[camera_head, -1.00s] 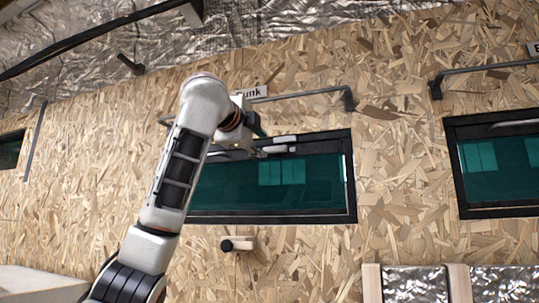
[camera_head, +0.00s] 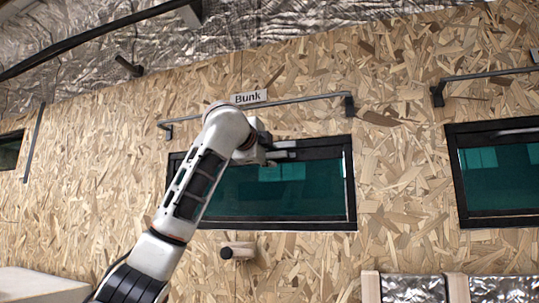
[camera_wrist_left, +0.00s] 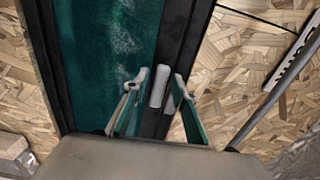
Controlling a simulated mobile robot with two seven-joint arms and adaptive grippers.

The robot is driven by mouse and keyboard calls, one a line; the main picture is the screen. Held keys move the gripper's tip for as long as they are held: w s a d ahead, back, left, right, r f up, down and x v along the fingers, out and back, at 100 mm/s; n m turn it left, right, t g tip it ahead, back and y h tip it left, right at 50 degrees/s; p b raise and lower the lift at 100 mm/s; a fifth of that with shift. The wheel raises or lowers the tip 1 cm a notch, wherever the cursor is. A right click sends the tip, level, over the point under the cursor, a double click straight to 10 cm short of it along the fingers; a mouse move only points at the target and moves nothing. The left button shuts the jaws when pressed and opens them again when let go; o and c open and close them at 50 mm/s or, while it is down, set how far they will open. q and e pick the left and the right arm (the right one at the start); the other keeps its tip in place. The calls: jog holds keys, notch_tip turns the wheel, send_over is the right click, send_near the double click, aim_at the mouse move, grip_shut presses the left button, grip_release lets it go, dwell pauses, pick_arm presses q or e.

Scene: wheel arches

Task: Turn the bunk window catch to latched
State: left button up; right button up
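The bunk window (camera_head: 250,195) has a black frame and teal glass, with the label "Bunk" (camera_head: 248,98) above it. My left gripper (camera_head: 284,150) is at the window's upper frame in the head view, small and partly hidden by its own wrist. In the left wrist view, the pale grey window catch (camera_wrist_left: 159,86) lies along the dark frame, parallel to it. The open fingers of my left gripper (camera_wrist_left: 160,78) stand apart, one on each side of the catch. I cannot tell whether either finger touches it. My right gripper is not in view.
A grey rail (camera_head: 300,100) on brackets runs just above the window. A wooden peg with a black end (camera_head: 238,250) sticks out below it. Another black-framed window (camera_head: 500,175) is to the right. The chipboard wall between the windows is bare.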

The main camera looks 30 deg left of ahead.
pick_arm(q)
grip_shut()
